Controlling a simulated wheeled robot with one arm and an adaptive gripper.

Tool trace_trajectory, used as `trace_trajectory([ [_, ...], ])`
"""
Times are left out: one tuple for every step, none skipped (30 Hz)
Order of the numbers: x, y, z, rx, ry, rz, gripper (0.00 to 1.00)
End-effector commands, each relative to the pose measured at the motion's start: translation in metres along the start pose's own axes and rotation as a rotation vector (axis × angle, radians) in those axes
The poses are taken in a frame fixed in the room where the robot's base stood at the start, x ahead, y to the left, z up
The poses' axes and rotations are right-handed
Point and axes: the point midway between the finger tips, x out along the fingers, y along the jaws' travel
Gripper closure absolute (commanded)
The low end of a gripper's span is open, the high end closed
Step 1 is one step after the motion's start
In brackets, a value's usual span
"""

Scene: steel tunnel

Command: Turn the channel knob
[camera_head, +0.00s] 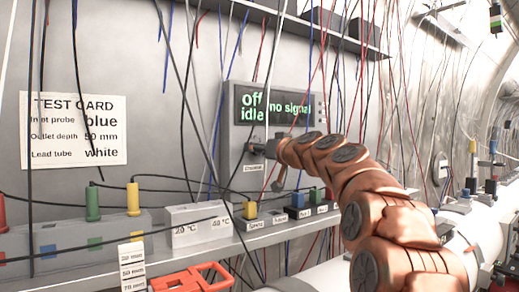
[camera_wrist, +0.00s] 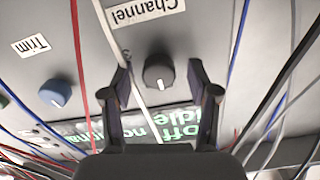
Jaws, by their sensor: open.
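The channel knob (camera_wrist: 158,73) is dark grey and round, with a white pointer mark on the side toward the display in the wrist view. The "Channel" label (camera_wrist: 145,10) is beside it. My gripper (camera_wrist: 159,68) is open, with one finger on each side of the knob; gaps show on both sides and I cannot tell the depth. A white lead (camera_wrist: 113,42) runs between the left finger and the knob. In the head view my gripper (camera_head: 277,172) is at the panel (camera_head: 236,125), whose display (camera_head: 279,106) reads "off", "idle" and "no signal".
A blue Trim knob (camera_wrist: 55,92) sits left of the channel knob in the wrist view. A red wire (camera_wrist: 79,70) and several blue and dark wires hang around my gripper. A shelf (camera_head: 275,238) with small coloured blocks runs below the panel. A test card (camera_head: 73,128) is at left.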

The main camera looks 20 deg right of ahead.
Motion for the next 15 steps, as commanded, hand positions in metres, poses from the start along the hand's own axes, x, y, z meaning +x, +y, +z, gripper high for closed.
trace_trajectory([
  [0.0009,0.0001,-0.0001,0.000,0.000,0.000,0.40],
  [0.0012,0.0001,0.0000,0.000,0.000,0.000,0.40],
  [0.0013,0.0001,0.0000,0.000,0.000,0.000,0.40],
  [0.0014,0.0002,0.0001,0.001,0.000,0.000,0.40],
  [0.0014,0.0002,0.0001,0.001,0.000,0.000,0.40],
  [0.0013,0.0002,0.0001,0.001,0.000,0.000,0.40],
  [0.0013,0.0002,0.0002,0.001,0.000,0.000,0.40],
  [0.0013,0.0003,0.0002,0.001,0.000,0.000,0.40],
  [0.0013,0.0003,0.0001,0.001,0.000,0.000,0.41],
  [0.0013,0.0004,0.0001,0.001,0.000,0.000,0.44],
  [0.0013,0.0003,0.0002,0.001,0.000,0.000,0.47],
  [0.0013,0.0004,0.0001,0.001,0.000,0.000,0.52],
  [0.0013,0.0004,0.0002,0.001,0.000,0.000,0.55],
  [0.0013,0.0004,0.0002,0.000,0.000,0.000,0.58],
  [0.0013,0.0004,0.0002,0.000,0.000,0.000,0.62],
])
